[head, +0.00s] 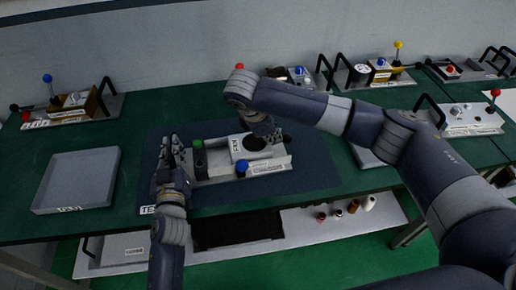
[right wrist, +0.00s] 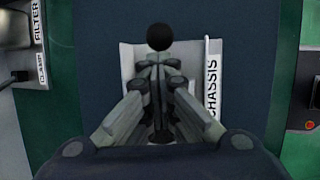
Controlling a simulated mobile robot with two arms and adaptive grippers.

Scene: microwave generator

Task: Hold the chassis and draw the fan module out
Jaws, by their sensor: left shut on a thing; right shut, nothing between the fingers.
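The pale grey chassis (head: 268,168) sits on the dark mat, its name plate facing the front. A light box with a short label (head: 239,146), likely the fan module, sits at its middle with a dark round part on top. My left gripper (head: 172,149) is shut at the chassis's left end; its fingers hide the gripped part. My right gripper (head: 268,136) is shut and empty above the chassis's right part. In the right wrist view, its closed fingers (right wrist: 159,72) point at a black round knob (right wrist: 159,37), beside the chassis plate (right wrist: 213,88). Contact there cannot be told.
A green knob (head: 197,143) and a blue knob (head: 241,166) stand near the chassis. An empty grey tray (head: 78,181) lies left of the mat (head: 310,180). Several other modules line the back of the green bench. The mat's right part is mostly clear.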

